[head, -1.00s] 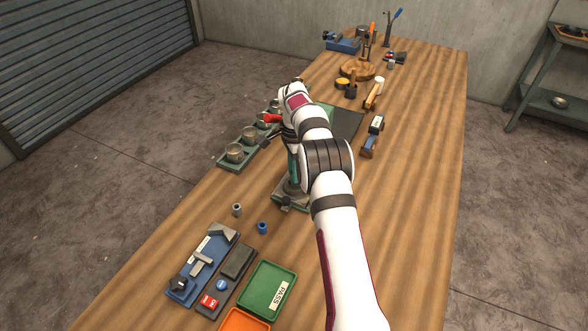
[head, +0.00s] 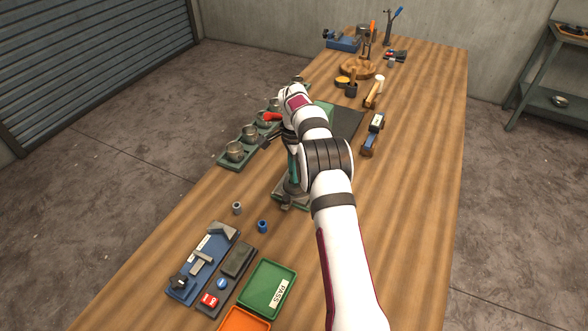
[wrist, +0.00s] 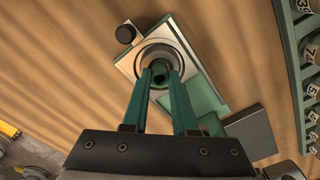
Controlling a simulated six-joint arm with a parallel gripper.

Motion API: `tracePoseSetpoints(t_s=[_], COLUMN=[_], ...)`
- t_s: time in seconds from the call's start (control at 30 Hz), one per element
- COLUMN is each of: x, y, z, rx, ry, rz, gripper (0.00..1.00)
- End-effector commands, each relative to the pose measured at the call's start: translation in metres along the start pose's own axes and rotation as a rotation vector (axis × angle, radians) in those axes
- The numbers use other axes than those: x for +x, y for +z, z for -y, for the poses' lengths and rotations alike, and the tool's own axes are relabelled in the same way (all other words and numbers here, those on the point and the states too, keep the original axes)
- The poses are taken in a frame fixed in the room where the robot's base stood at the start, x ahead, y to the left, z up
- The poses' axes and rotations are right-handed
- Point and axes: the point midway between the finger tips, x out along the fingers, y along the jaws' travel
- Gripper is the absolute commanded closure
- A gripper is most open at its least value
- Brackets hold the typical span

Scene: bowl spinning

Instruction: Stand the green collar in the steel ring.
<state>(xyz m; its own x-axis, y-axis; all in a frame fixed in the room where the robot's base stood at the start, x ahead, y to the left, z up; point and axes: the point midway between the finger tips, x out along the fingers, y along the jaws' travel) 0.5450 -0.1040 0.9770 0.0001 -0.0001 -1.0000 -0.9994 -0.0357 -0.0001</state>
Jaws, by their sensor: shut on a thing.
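My gripper (wrist: 159,76) is shut on the green collar (wrist: 159,73), a small dark green ring between the tips of its two teal fingers in the wrist view. The steel ring (wrist: 176,49) is a round grey seat on a pale plate, seen just beyond and around the collar. From this angle I cannot tell whether the collar is inside the ring or still above it. In the head view my arm hides the collar and ring; part of the plate (head: 283,193) shows beneath my gripper (head: 292,178).
A green rack (head: 232,161) of metal cups stands left of the fixture. A grey collar (head: 237,208) and a blue collar (head: 262,226) stand in front of it. A blue gauge tray (head: 205,263) and a green tray (head: 266,288) lie nearer. The table's right side is mostly clear.

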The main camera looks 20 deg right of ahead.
Motion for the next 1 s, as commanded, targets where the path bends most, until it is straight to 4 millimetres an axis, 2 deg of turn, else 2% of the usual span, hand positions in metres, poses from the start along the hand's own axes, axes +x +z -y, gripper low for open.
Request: tracePoseSetpoints(t_s=[0.97,1.0], x=[0.0070,0.0070], y=[0.0000,0.0000], z=[0.0001,0.0001], rx=[0.000,0.000], ry=[0.000,0.000], rz=[0.000,0.000], gripper=[1.00,0.67])
